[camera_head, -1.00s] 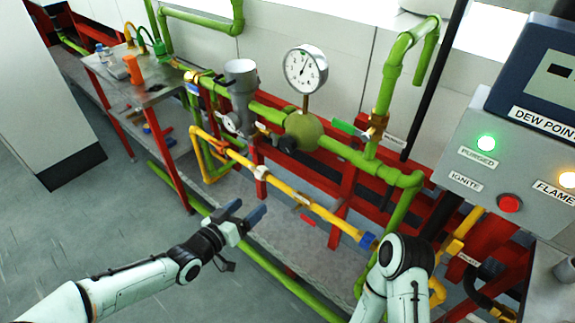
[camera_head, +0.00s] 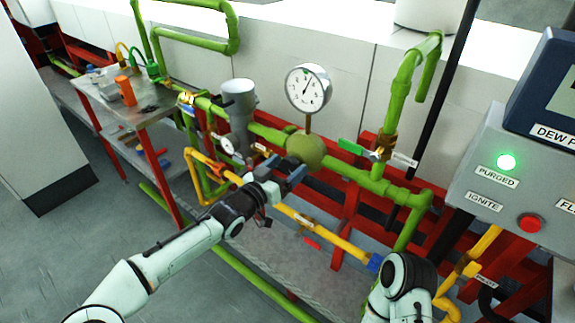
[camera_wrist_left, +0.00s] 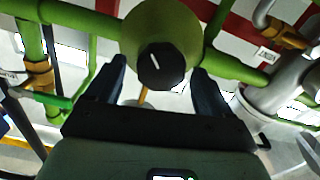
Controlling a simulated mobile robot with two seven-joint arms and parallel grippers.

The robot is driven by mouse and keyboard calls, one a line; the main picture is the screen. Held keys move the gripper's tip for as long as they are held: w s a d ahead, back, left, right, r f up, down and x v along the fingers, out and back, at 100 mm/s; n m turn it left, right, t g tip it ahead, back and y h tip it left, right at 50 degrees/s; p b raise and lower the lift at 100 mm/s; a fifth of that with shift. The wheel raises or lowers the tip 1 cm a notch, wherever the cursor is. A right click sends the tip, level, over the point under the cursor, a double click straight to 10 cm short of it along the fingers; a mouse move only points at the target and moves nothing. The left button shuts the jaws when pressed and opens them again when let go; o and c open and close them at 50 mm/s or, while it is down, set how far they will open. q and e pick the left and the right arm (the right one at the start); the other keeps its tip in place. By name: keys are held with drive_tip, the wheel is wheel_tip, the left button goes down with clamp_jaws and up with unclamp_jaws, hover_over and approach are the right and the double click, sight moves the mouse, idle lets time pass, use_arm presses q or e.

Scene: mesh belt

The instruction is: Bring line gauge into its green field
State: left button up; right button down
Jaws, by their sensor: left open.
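The line gauge (camera_head: 308,88) is a round white dial on a stem above the green pipe in the head view. Its dark needle points up and slightly right; I cannot make out a green field at this size. Below it sits a round green regulator body (camera_head: 306,148). Its black knob (camera_wrist_left: 160,65), with a white mark, faces me in the left wrist view. My left gripper (camera_head: 285,172) is open, with its fingers (camera_wrist_left: 160,85) on either side of the knob and a visible gap to each. In the head view the gripper hides the knob. My right gripper is out of view.
A smaller gauge (camera_head: 228,145) sits by a grey cylinder (camera_head: 239,105) left of the regulator. A yellow pipe (camera_head: 325,234) runs below. A green-handled valve (camera_head: 352,147) is to the right. A control panel (camera_head: 500,185) shows a lit green PURGED lamp.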

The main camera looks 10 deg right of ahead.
use_arm(q)
drive_tip(key=shift+w+d, duration=0.25)
drive_tip(key=shift+d, duration=0.1)
drive_tip(key=c, duration=1)
drive_tip(key=shift+o, duration=0.2)
drive_tip(key=shift+m+b, duration=0.55)
drive_tip(key=shift+m, duration=2.35)
drive_tip(key=o, duration=1)
drive_tip(key=shift+s, duration=0.1)
drive_tip(key=shift+c, duration=0.2)
